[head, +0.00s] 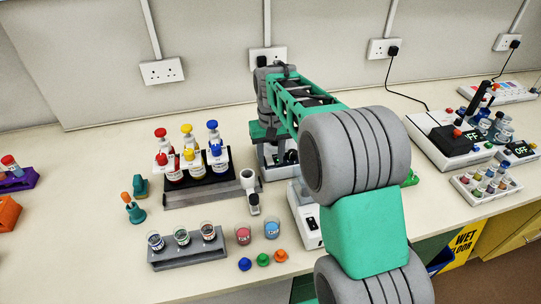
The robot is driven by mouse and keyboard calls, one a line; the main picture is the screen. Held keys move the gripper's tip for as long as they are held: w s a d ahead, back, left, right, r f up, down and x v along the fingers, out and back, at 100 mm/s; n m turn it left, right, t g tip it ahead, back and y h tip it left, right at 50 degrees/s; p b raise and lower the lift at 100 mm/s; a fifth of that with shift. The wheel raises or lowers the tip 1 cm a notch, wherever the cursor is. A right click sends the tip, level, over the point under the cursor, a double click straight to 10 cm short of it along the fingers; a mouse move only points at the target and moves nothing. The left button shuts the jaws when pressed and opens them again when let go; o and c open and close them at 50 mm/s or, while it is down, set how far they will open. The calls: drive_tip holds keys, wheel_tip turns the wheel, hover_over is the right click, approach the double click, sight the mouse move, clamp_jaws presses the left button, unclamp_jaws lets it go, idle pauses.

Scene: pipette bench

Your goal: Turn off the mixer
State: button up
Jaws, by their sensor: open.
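A pale device with a dark rocker switch on its front, probably the mixer (308,222), stands at the middle of the bench. My arm hides most of it, and I cannot read the switch's position. My arm reaches over it towards the wall and bends down at its far end. My gripper (279,163) is at that end, behind and to the left of the switch. It is small and partly hidden. It is open, with nothing visible in it. I cannot tell whether it touches anything.
A rack of colour-capped bottles (177,194) stands left of my gripper, with a small white cup-topped item (249,182) between. A vial rack (190,255), beakers (243,233) and loose caps (263,259) lie in front. Devices with OFF displays (520,149) stand right.

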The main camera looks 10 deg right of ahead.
clamp_jaws()
idle(0.4)
